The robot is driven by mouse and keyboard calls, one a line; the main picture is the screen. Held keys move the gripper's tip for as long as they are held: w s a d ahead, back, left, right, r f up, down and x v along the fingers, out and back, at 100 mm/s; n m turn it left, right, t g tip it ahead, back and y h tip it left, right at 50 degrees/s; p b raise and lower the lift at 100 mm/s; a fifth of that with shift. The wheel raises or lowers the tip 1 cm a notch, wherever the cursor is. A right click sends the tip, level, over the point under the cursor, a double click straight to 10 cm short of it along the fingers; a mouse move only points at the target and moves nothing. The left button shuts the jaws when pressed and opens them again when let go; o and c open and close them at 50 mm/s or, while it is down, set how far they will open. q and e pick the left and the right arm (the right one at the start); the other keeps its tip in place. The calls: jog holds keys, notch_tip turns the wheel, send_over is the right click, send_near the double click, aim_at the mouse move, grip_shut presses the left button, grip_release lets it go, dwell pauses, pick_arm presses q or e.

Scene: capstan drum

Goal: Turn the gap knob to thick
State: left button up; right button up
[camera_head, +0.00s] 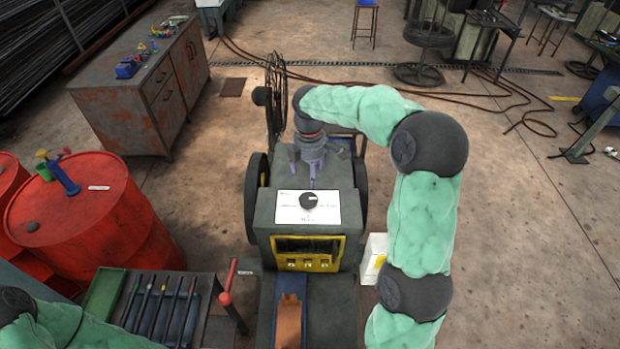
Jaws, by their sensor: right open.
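The gap knob (308,201) is a round black dial on a white label plate (287,212) on top of the grey machine (262,222). A light pointer mark on the knob seems to face right. The printed words around it are too small to read surely. My right gripper (312,182) is open and points down just behind the knob. It looks apart from the knob, though its height above the machine is hard to judge. Only part of my left arm (65,328) shows at the bottom left, and its gripper is out of view.
A yellow-framed panel (333,265) is on the machine's front. A red-handled lever (229,282) and a tool tray (116,303) stand left of it. Red drums (95,222) and a rusty cabinet (143,100) are further left.

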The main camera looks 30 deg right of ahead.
aim_at(309, 198)
jog(key=f, duration=1)
jog(key=shift+s+a+f+p, duration=0.15)
jog(key=shift+s+f+p, duration=0.05)
jog(key=shift+p, duration=0.15)
jog(key=c, duration=1.1)
